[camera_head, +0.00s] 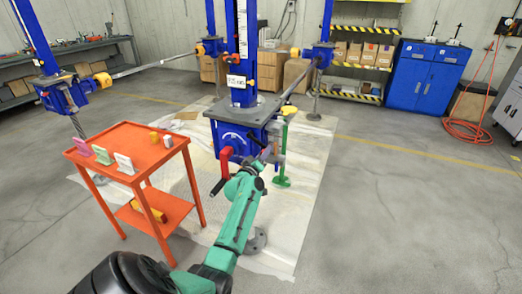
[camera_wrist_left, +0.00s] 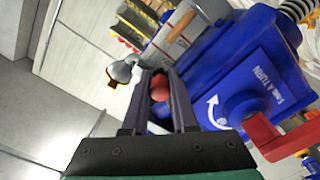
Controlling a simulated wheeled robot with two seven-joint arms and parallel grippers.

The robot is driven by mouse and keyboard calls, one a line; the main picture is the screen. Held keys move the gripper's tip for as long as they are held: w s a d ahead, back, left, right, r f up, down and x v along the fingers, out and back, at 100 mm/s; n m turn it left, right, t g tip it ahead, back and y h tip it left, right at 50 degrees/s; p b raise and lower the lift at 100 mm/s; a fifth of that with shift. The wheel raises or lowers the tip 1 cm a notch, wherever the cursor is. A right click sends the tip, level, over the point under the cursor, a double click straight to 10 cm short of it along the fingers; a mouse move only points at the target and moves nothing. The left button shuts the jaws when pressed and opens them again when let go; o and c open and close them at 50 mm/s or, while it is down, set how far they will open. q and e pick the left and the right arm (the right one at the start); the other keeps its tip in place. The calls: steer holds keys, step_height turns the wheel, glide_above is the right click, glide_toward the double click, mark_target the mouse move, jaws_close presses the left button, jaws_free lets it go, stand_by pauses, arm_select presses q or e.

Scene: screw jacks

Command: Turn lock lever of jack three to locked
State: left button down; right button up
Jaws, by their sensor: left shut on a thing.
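The near blue screw jack (camera_head: 236,137) stands mid-view with a label plate (camera_head: 236,82) too small to read surely. Its blue housing (camera_wrist_left: 222,75) fills much of the left wrist view, with a white curved arrow and turn lettering. My left gripper (camera_head: 264,150) is at the jack's front right side. In the left wrist view, the fingers (camera_wrist_left: 161,78) are shut on a red round knob (camera_wrist_left: 160,92), apparently the lock lever's end. The rest of the lever is hidden. A red crank (camera_head: 226,158) is on the jack's front, left of my gripper. My right gripper is out of view.
A green stand (camera_head: 284,155) is close right of my gripper. An orange table (camera_head: 130,140) with small blocks stands to the left. Other blue jacks (camera_head: 62,96) (camera_head: 318,55) stand behind, joined by shafts.

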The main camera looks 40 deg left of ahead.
arm_select(q)
steer(key=r+n+p, duration=0.2)
steer(key=r+n, duration=0.1)
steer(key=shift+w+d+p, duration=0.15)
steer(key=shift+d+p, duration=0.2)
steer(key=shift+d, duration=0.05)
steer(key=shift+r+n+p, duration=0.8)
steer(key=shift+n, duration=0.6)
steer(key=c, duration=0.7)
jaws_free()
steer(key=shift+f, duration=0.1)
steer(key=shift+s+d, duration=0.15)
steer(key=shift+s, duration=0.05)
steer(key=b+v, duration=0.1)
steer(key=v, duration=1.3)
